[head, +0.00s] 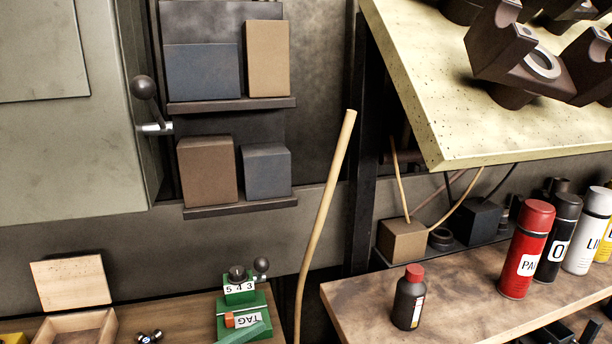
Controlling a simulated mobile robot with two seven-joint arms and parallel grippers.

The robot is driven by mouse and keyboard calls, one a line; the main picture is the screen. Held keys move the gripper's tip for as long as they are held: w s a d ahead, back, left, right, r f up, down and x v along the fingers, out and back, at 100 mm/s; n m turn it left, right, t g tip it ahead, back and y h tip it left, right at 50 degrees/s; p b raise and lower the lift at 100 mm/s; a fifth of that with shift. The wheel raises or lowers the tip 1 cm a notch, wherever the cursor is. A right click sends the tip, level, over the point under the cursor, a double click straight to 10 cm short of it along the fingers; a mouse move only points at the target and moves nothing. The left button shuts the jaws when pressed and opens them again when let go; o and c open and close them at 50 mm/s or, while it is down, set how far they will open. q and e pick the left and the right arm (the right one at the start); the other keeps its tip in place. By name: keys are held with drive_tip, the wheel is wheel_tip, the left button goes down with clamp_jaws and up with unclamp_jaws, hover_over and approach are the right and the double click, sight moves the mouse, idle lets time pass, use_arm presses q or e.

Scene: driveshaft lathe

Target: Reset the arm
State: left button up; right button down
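Neither of my grippers nor any part of my arms shows in the head view. The head view looks down at a slant on a workshop wall and benches. No object named by the task can be picked out here.
A green tag press (240,304) and an open wooden box (75,318) sit on the lower-left bench. A dark bottle (409,300) with a red cap and several spray cans (526,250) stand on the right bench. A pale slab (440,110) overhangs the upper right. A thin pole (325,215) stands mid-view.

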use_arm(q)
drive_tip(key=s+a+f+n+t+y+p, duration=0.15)
drive_tip(key=f+n+y, duration=0.3)
drive_tip(key=f, duration=0.45)
drive_tip(key=s+a+f+n+t+y, duration=0.1)
drive_tip(key=a+f+n+t+y, duration=0.15)
drive_tip(key=f+y, duration=0.4)
drive_tip(key=s+a+f+n+g+y, duration=0.1)
drive_tip(key=s+a+f+g, duration=0.1)
drive_tip(key=s+f, duration=0.4)
drive_tip(key=s+a+f+n+g+y, duration=0.1)
drive_tip(key=s+a+f+g+y, duration=0.1)
drive_tip(key=s+f, duration=0.5)
wheel_tip(320, 180, down, 2)
drive_tip(key=shift+a+f+g, duration=0.25)
drive_tip(key=shift+a+g, duration=0.45)
drive_tip(key=shift+c, duration=0.2)
